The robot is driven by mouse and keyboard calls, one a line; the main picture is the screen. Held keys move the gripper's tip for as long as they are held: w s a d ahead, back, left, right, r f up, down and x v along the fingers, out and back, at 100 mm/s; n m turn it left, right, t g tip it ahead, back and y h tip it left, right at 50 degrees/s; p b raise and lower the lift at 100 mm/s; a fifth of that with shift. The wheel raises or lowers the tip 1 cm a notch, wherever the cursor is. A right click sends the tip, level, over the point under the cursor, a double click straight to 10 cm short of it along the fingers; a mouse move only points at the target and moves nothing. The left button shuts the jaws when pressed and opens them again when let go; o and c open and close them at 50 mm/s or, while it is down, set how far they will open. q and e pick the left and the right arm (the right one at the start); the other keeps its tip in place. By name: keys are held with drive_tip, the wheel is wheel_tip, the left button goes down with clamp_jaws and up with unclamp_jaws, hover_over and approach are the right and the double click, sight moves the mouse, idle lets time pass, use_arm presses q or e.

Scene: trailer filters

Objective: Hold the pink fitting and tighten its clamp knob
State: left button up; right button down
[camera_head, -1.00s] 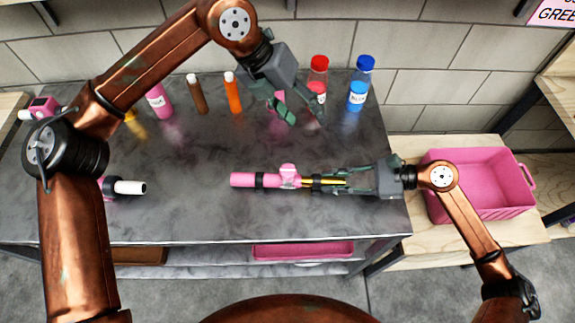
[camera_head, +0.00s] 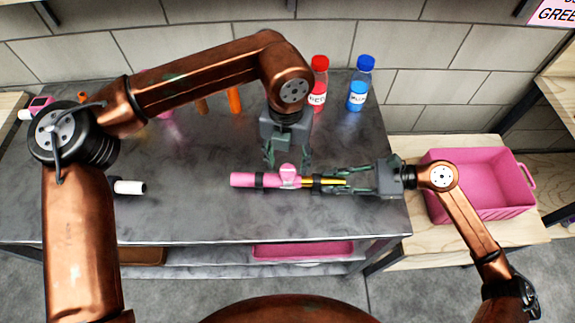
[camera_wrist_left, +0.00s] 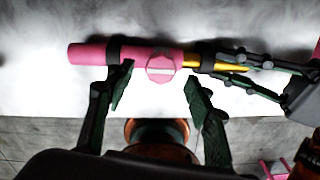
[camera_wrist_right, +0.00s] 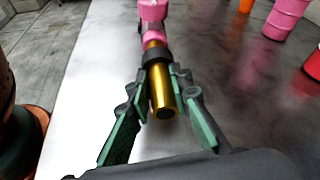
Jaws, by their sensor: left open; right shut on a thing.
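The pink fitting (camera_head: 243,180) lies level over the grey table, with black collars and a gold tube (camera_wrist_right: 162,98) at its right end. Its clamp knob (camera_head: 288,171) is pink and round; in the left wrist view the knob (camera_wrist_left: 160,68) shows a pale bar across it. My right gripper (camera_head: 330,181) is shut on the fitting at its gold tube end, from the right. My left gripper (camera_head: 288,160) is open and points down at the knob. In the left wrist view its fingers stand on either side of the knob, apart from it.
Red (camera_head: 318,80) and blue (camera_head: 360,85) bottles stand at the back. An orange bottle (camera_head: 235,100) is partly behind my left arm. A white-ended part (camera_head: 130,187) lies at left. A pink crate (camera_head: 475,205) stands at right. The table's front is clear.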

sight(288, 173)
use_arm(q)
drive_tip(key=shift+f, duration=1.4)
drive_tip(key=shift+c, duration=0.3)
drive_tip(key=c, duration=1.1)
